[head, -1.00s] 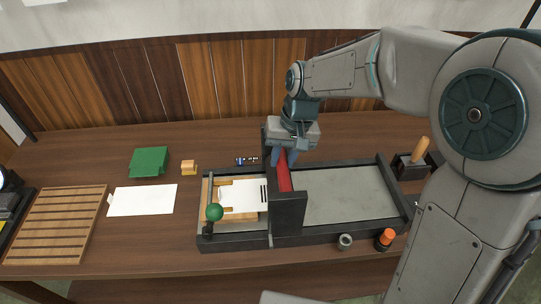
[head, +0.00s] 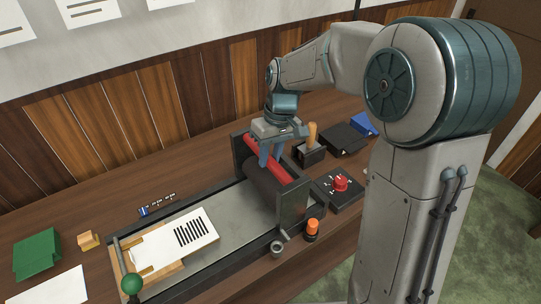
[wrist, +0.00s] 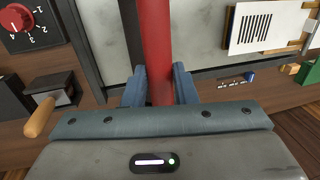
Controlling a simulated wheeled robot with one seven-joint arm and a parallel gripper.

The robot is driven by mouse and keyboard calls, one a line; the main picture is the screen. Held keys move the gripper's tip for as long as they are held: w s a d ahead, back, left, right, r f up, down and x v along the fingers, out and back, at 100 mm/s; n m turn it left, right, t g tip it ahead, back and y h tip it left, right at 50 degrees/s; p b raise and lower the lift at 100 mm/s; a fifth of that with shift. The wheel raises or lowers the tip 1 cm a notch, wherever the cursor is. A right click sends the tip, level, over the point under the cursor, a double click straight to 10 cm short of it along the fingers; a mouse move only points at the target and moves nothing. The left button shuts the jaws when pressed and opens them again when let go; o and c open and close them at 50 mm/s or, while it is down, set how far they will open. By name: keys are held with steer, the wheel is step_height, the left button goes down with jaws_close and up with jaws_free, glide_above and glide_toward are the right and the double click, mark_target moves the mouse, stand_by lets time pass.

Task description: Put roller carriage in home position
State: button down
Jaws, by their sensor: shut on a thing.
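The roller carriage (head: 298,205) is a dark frame with a dark roller and a red bar (head: 262,154) across its top. It stands at the right end of the grey press bed (head: 240,213), near the red-knob box. My gripper (head: 271,160) is above the carriage, its blue fingers shut on the red bar. In the wrist view the red bar (wrist: 157,45) runs between the two fingers (wrist: 158,88). A white card with black stripes (head: 186,238) lies on the wooden block (head: 158,273) at the bed's left end. The carriage's underside is hidden.
A black box with a red knob (head: 340,184) and a wooden-handled tool in a holder (head: 311,152) stand right of the bed. A green-ball lever (head: 132,284) is at left.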

steer(key=shift+w+d, duration=0.1)
steer(key=shift+d, duration=0.05)
steer(key=c, duration=1.2)
jaws_free()
steer(key=shift+o, duration=0.2)
steer(key=shift+w+d, duration=0.1)
steer(key=shift+d, duration=0.05)
steer(key=shift+r, duration=0.1)
step_height(320, 180, up, 13)
steer(key=w+d+b, duration=0.1)
steer(key=d, duration=0.1)
steer(key=shift+w+d+r, duration=0.15)
steer(key=shift+w+r, duration=0.05)
